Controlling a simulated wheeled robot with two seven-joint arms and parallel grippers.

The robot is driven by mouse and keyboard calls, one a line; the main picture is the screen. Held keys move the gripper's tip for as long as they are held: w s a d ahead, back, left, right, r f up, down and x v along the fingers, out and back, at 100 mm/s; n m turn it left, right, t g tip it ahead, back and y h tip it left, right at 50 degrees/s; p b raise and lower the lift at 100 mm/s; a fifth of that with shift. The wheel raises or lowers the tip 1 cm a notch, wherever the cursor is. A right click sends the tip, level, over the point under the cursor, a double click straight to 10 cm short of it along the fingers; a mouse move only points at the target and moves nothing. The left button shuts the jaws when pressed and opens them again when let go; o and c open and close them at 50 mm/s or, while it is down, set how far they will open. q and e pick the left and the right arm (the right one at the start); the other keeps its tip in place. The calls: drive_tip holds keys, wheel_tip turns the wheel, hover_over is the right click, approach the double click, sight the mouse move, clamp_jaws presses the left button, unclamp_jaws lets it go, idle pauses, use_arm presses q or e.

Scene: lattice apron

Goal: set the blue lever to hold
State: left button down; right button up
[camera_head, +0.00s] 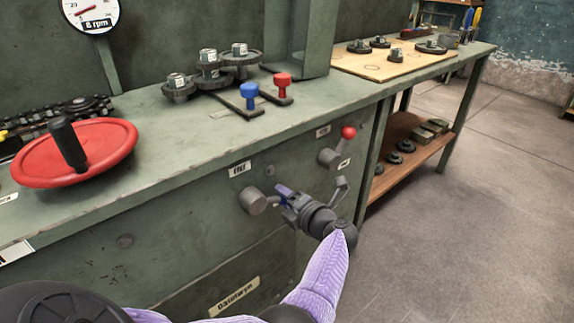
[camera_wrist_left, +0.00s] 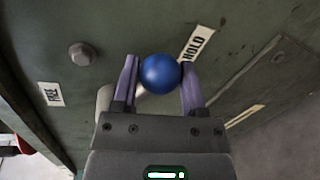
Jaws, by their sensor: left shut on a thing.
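The blue lever's grey hub (camera_head: 253,200) sits on the front of the green bench. Its round blue knob (camera_wrist_left: 162,73) is between the two purple fingers of my left gripper (camera_head: 284,192), which is shut on it. In the left wrist view the HOLD label (camera_wrist_left: 196,43) is right beside the knob, and the FREE label (camera_wrist_left: 50,94) is farther off to the left. The FREE label also shows in the head view (camera_head: 240,168), above the hub. In the head view the gripper mostly hides the lever's arm and knob. My right gripper is not in view.
A red-knobbed lever (camera_head: 348,132) is on the same bench front, right of my left gripper. A red handwheel (camera_head: 75,152), gears (camera_head: 240,58) and blue and red pegs (camera_head: 249,92) stand on the bench top. Open floor lies to the right.

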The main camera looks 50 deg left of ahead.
use_arm(q)
drive_tip(key=shift+f, duration=0.15)
drive_tip(key=shift+c, duration=0.7)
unclamp_jaws()
drive_tip(key=p+v, duration=0.3)
drive_tip(key=v, duration=0.7)
drive_tip(key=shift+w, duration=0.1)
